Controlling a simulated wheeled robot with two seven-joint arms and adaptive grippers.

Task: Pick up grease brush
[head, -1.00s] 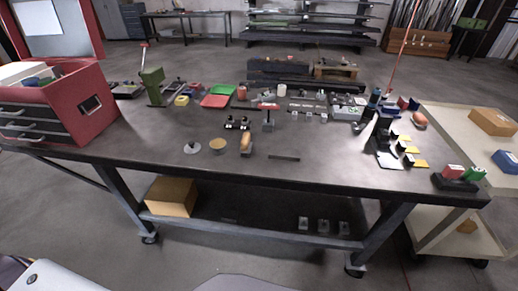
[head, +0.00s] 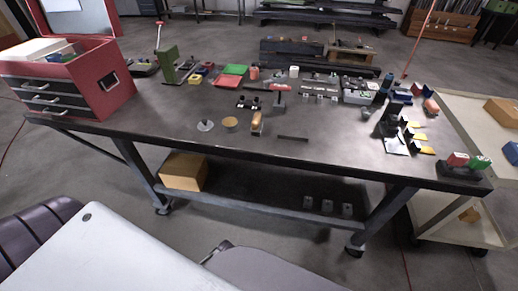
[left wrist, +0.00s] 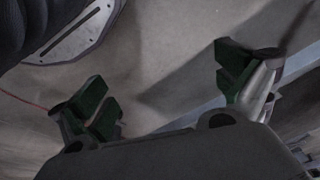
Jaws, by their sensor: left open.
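A small upright thing with an orange-brown wooden handle (head: 256,122), which looks like the grease brush, is on the dark workbench top (head: 345,152) near its front middle. It is small in the head view, so I cannot make out its bristles. My left gripper (left wrist: 168,90) shows in the left wrist view with its green-padded fingers wide apart and nothing between them. It is above bare floor, apart from the brush. My right gripper is in neither view.
A round tan disc (head: 230,122) and a grey disc (head: 205,126) lie left of the brush. A dark flat bar (head: 292,138) lies to its right. A red toolbox (head: 110,82) stands at the bench's left end. A cream cart (head: 465,110) stands at the right.

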